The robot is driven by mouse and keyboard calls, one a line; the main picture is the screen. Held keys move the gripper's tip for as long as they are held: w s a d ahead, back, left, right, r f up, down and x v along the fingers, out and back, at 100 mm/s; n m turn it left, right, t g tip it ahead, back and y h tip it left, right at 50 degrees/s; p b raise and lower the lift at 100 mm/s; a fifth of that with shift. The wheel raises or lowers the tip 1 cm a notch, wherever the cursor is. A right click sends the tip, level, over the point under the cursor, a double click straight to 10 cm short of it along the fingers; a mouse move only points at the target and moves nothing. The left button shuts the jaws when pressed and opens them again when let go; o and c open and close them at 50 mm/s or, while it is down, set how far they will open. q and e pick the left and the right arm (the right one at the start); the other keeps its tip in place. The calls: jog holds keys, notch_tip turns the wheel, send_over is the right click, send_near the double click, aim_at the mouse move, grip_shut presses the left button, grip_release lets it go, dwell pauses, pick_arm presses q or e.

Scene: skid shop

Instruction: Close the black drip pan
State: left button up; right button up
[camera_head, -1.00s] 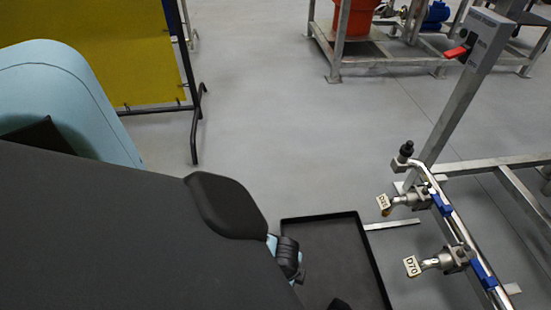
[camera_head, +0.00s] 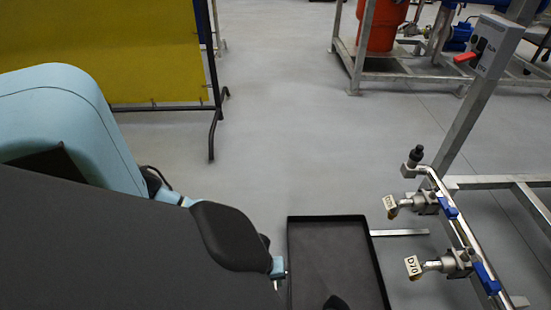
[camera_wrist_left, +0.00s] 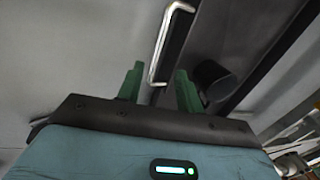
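The black drip pan (camera_head: 335,258) is a shallow, rimmed tray low at the skid's left side, seen at the bottom of the head view. Its near end is cut off by the frame. The left wrist view shows a bright metal handle (camera_wrist_left: 168,40) beside a dark surface, probably the pan. My left gripper (camera_wrist_left: 158,78) has its two green fingers apart. The handle's lower end appears between or just beyond the fingertips; contact cannot be told. In the head view my left wrist is by the pan's left edge, with the fingers mostly hidden. My right gripper is not in view.
The pipe frame with blue-handled valves (camera_head: 448,265) and tags stands right of the pan. A flat metal bar (camera_head: 400,233) lies between them. A yellow screen (camera_head: 100,50) stands at upper left. Open grey floor (camera_head: 290,120) lies beyond the pan. A dark shape in the pan is unclear.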

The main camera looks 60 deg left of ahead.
pick_arm(q)
jog(key=shift+s+m, duration=0.15)
jog(key=shift+m, duration=0.15)
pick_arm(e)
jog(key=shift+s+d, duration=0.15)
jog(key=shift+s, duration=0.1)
